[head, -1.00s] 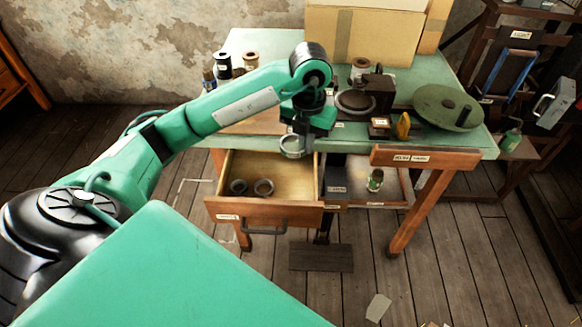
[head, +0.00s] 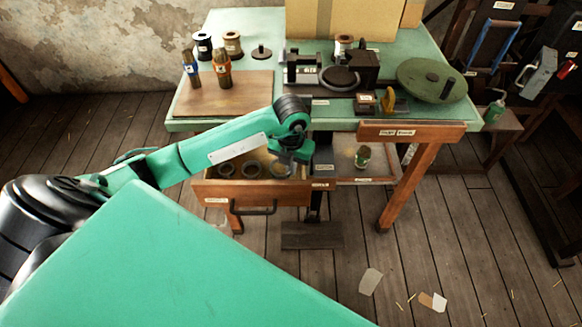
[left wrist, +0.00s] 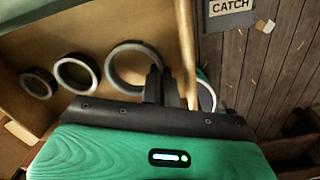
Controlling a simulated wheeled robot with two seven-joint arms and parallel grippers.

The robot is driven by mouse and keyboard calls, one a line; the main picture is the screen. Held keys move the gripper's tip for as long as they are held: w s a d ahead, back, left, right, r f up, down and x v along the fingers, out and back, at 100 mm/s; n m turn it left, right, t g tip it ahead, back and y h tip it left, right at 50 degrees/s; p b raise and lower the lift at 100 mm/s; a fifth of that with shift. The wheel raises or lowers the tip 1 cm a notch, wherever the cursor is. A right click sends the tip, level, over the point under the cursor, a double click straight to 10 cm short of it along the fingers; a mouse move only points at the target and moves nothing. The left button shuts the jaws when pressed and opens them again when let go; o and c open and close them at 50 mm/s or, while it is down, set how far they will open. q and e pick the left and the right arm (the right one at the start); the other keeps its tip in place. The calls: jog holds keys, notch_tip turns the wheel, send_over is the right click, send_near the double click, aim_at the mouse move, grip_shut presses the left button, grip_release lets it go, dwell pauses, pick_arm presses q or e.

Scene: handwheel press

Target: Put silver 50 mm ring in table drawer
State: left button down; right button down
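A silver ring (head: 281,169) is low inside the open table drawer (head: 257,192), at its right end. My left gripper (head: 288,157) reaches down into the drawer over this ring. In the left wrist view the ring (left wrist: 112,70) is the largest of three, and the dark fingertips (left wrist: 163,85) stand close together at its right wall. The gripper looks shut on that wall, though the contact is partly hidden. Two smaller dark-grey rings, one at the left (head: 227,170) and one in the middle (head: 251,170), lie in the drawer. My right gripper is not in view.
The green tabletop (head: 262,25) carries spools, a wooden board (head: 222,95), a press with a dark handwheel (head: 340,79) and a large green disc (head: 432,80). A small green bottle (head: 362,157) stands on the shelf right of the drawer. Floor before the table is mostly clear.

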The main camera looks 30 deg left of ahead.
pick_arm(q)
jog(key=shift+f, duration=0.6)
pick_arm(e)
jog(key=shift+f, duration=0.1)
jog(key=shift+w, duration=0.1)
pick_arm(q)
jog(key=shift+f, duration=0.15)
jog(key=c, duration=2)
grip_release()
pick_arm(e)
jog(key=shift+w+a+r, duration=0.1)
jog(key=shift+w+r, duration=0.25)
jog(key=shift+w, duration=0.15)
pick_arm(q)
jog(key=shift+o, duration=0.2)
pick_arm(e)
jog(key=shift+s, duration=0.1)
